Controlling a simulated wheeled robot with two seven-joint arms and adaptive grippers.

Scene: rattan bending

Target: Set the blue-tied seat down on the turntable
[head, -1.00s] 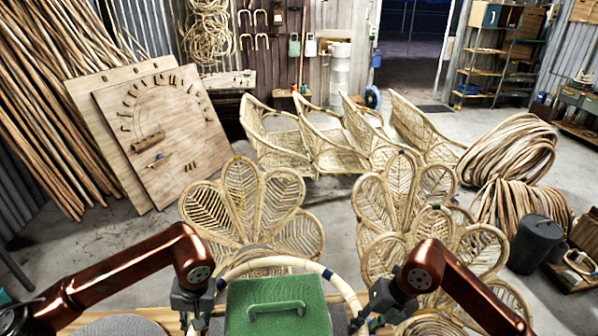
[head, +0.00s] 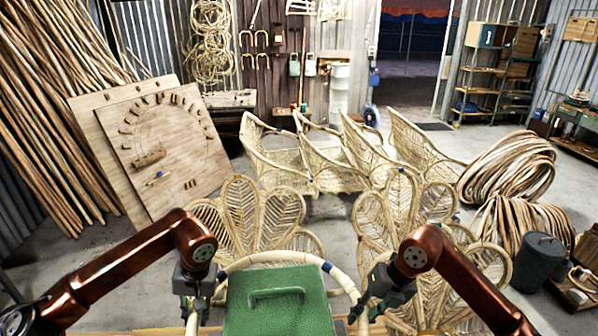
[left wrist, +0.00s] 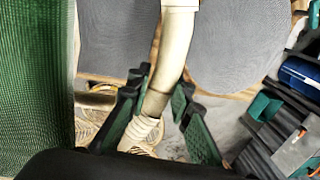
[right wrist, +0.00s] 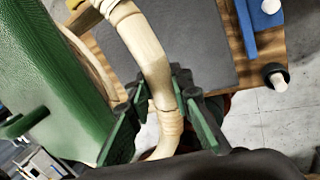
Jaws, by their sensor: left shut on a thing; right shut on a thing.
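The pale rattan hoop (head: 285,257) with a blue tie (head: 327,267) curves between my grippers around a green block with a handle (head: 262,318). My left gripper (head: 203,310) is shut on the hoop's left side. In the left wrist view the hoop (left wrist: 176,45) passes between its fingers (left wrist: 157,108). My right gripper (head: 360,311) is shut on the hoop's right side, and the right wrist view shows the hoop (right wrist: 143,48) between its fingers (right wrist: 170,112). A round-edged grey surface (left wrist: 235,45) lies below in the left wrist view; I cannot tell if it is the turntable.
Rattan chair backs (head: 240,215) stand ahead, with several chair frames (head: 325,165) behind. Wooden boards (head: 160,150) lean at left. Rattan coils (head: 508,165) and a dark bin (head: 538,262) are at right. A grey mat (right wrist: 190,40) lies on a wooden worktop (right wrist: 242,65).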

